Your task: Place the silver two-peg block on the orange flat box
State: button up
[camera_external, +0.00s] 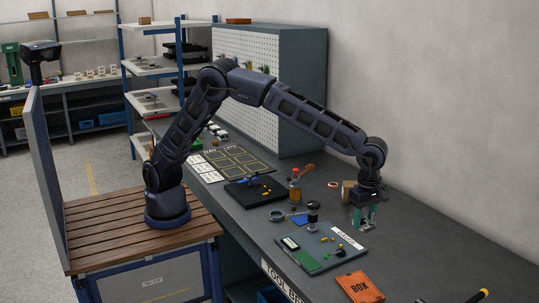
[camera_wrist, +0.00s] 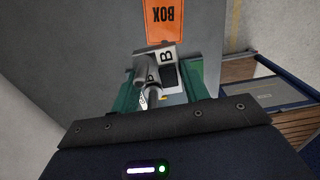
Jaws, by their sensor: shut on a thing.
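The orange flat box (camera_external: 360,287), marked BOX, lies on the dark bench near the front edge; in the wrist view the orange flat box (camera_wrist: 165,27) is at the top, ahead of the fingers. My gripper (camera_external: 364,218) is above the bench, behind and apart from the box. In the wrist view my gripper (camera_wrist: 163,95) has its green fingers shut on the silver two-peg block (camera_wrist: 166,54), whose pegs point toward the camera. The block bears a letter B. In the external view the block is mostly hidden by the fingers.
A tray (camera_external: 315,262) with small coloured parts lies left of the box. A yellow-and-black tool (camera_external: 478,297) lies at the front right. Bench between gripper and box looks clear.

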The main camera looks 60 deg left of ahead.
aim_at(360, 288)
jog(key=s+d+f, duration=0.1)
jog(key=s+d, duration=0.1)
jog(key=d, duration=0.2)
notch_tip(360, 288, down, 19)
jog(key=shift+d+f, duration=0.1)
dwell(0.5)
jog(key=shift+f, duration=0.1)
jog(key=o, duration=1.3)
notch_tip(360, 288, up, 12)
jog(key=shift+r, duration=0.15)
